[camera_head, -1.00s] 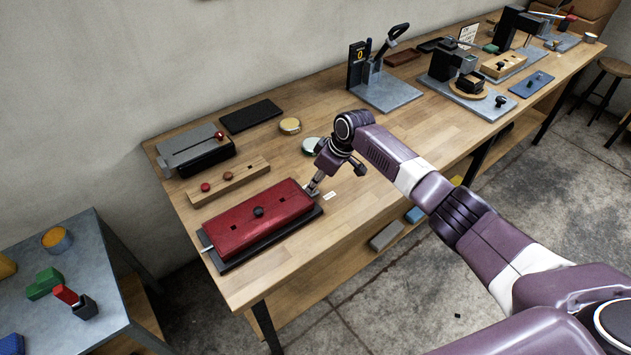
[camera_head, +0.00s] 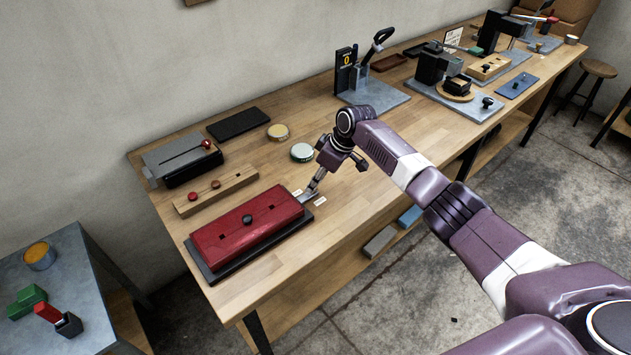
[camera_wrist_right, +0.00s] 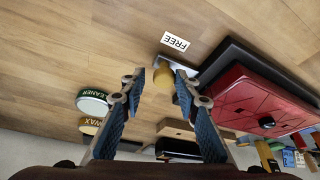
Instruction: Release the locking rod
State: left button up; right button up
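The red block (camera_head: 240,227) with a black knob on top sits on a dark base plate near the bench's front left. It also shows in the wrist view (camera_wrist_right: 250,98). My right gripper (camera_head: 308,197) is low at the block's right end, beside the small white labels. In the wrist view my right gripper (camera_wrist_right: 160,77) has its fingers apart. A yellowish round end (camera_wrist_right: 163,76) shows between them, apparently not pinched. A grey metal piece (camera_wrist_right: 207,63) sticks out beside the dark base, near the "FREE" label (camera_wrist_right: 176,42). My left gripper is out of view.
A wooden strip with knobs (camera_head: 216,192) and a grey-black fixture (camera_head: 182,158) lie behind the block. Two round tins, green (camera_head: 302,153) and yellow (camera_head: 278,132), stand behind my right gripper. Bare bench top lies right of the block.

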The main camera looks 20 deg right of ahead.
jog(key=shift+s+r, duration=0.1)
jog(key=v, duration=1.1)
jog(key=shift+r, duration=0.3)
jog(key=shift+d, duration=0.15)
